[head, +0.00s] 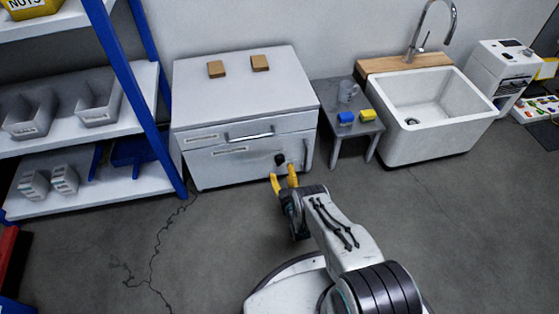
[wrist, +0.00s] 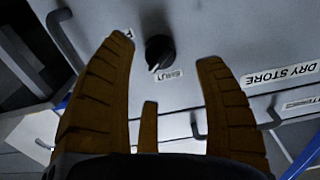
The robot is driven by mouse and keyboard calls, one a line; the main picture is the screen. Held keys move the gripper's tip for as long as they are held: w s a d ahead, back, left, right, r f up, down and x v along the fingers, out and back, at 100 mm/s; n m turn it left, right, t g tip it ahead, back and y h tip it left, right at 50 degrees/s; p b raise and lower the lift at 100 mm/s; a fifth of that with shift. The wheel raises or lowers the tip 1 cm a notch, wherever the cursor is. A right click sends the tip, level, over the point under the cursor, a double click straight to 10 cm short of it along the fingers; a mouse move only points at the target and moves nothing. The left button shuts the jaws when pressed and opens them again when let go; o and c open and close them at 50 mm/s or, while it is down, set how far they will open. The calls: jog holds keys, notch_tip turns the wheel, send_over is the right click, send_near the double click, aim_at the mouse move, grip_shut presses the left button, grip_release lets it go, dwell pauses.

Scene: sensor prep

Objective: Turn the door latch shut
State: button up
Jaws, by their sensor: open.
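The door latch is a round black knob (head: 280,160) on the front of the white cabinet's lower door (head: 235,163). In the wrist view the knob (wrist: 159,50) shows a pale pointer mark at its lower edge, towards a small label (wrist: 168,75). My gripper (head: 284,179) has yellow fingers, open and empty, just in front of the door. In the wrist view the knob appears between the two fingertips, with space on both sides; I see no contact. The door looks closed. A vertical handle (head: 308,154) is at its right edge.
A drawer with a bar handle (head: 250,137) is above the door. Two brown blocks (head: 216,69) (head: 260,63) lie on the cabinet top. A small grey table (head: 334,128) and a sink (head: 425,112) stand right, blue shelving (head: 140,100) left. The front floor is clear.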

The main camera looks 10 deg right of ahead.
aim_at(281, 163)
jog(key=shift+w+b, duration=1.35)
jog(key=shift+w, duration=1.65)
jog(key=shift+c, duration=0.3)
jog(key=c, duration=1.1)
jog(key=shift+c, duration=0.2)
jog(key=n, duration=0.4)
jog(key=shift+n, duration=0.4)
jog(key=n, duration=0.5)
jog(key=shift+d+n, duration=0.1)
jog(key=shift+n, duration=0.3)
